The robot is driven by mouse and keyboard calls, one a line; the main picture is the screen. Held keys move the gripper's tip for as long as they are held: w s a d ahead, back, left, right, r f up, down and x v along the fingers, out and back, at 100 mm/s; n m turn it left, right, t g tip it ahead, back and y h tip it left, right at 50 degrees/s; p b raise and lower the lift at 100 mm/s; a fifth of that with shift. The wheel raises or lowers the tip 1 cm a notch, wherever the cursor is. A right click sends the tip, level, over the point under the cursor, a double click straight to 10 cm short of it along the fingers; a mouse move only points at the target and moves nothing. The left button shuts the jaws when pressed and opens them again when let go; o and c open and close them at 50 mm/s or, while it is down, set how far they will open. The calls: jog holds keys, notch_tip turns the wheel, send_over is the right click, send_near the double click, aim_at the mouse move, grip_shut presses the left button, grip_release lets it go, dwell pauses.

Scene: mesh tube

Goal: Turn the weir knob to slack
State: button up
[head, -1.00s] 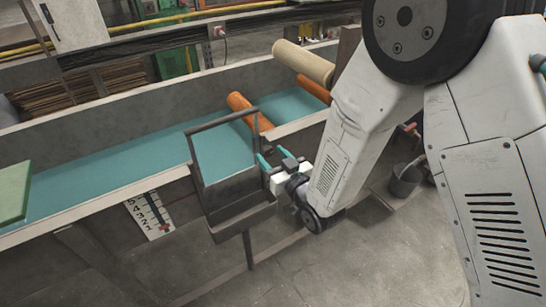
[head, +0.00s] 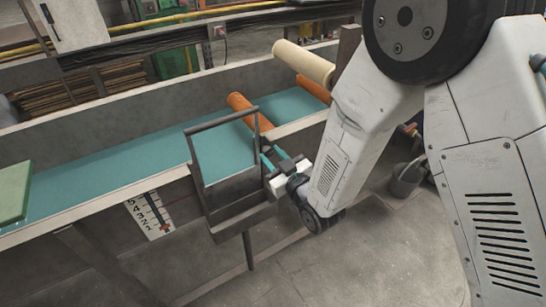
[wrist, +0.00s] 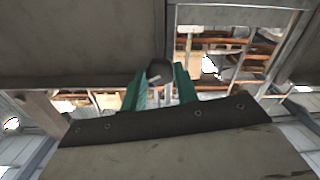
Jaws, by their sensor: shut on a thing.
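The weir knob (wrist: 160,71) is a dark rounded piece with a small light mark, between my two teal fingers in the wrist view. My gripper (wrist: 160,88) is shut on it. In the head view my gripper (head: 274,160) is at the right side of a dark metal frame (head: 197,166) with a box (head: 240,217) below. The knob is hidden there by the fingers and frame. A white scale plate (head: 150,216) with numbers and a red mark is on the trough's front; I cannot read which setting the knob points to.
The long trough with a teal bed (head: 100,176) runs behind the frame. Orange rollers (head: 242,108) and a beige roll (head: 303,63) lie at its far end. A green block (head: 14,194) sits at left. A bucket (head: 407,180) stands on the floor at right. The front floor is clear.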

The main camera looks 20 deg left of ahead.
jog(key=shift+n, duration=1.5)
jog(key=o, duration=1)
